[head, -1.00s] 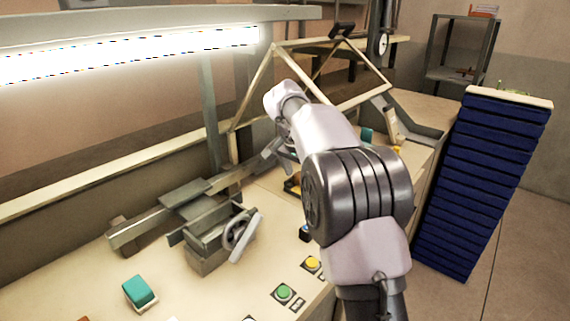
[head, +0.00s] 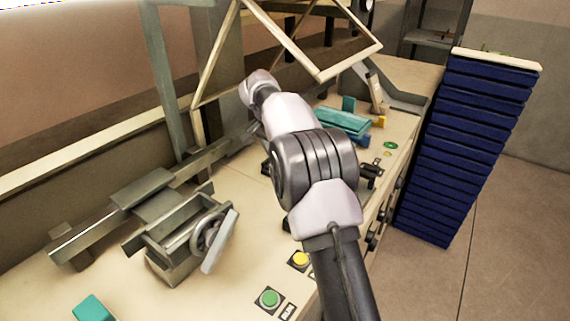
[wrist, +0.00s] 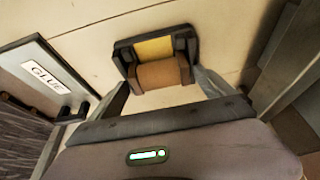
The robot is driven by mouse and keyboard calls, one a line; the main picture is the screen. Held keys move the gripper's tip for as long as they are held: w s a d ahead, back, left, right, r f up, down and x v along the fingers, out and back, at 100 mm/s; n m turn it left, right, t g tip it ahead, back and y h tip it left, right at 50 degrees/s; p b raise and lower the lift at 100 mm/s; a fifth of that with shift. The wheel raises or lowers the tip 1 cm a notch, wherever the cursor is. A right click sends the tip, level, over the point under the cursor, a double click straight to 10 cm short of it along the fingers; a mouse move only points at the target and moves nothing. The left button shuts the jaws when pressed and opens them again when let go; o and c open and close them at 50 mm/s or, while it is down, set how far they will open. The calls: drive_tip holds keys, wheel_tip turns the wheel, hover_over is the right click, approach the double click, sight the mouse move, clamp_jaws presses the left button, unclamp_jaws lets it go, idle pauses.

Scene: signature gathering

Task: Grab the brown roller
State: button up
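The brown roller (wrist: 161,74) shows in the wrist view, lying in a dark holder (wrist: 125,52) with a yellow pad (wrist: 153,48) behind it. My gripper (wrist: 163,82) is open, with one dark finger to the left of the roller and one grey finger to its right. The fingertips are close to the holder's two sides; I cannot tell whether they touch. In the head view my arm hides the roller and the gripper.
A box marked GLUE (wrist: 45,75) stands left of the gripper in the wrist view. In the head view, a metal vise-like device (head: 180,235) and green (head: 269,298) and yellow (head: 300,259) buttons are on the bench. Stacked blue trays (head: 465,150) stand at right.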

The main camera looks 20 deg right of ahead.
drive_tip(key=c, duration=1.3)
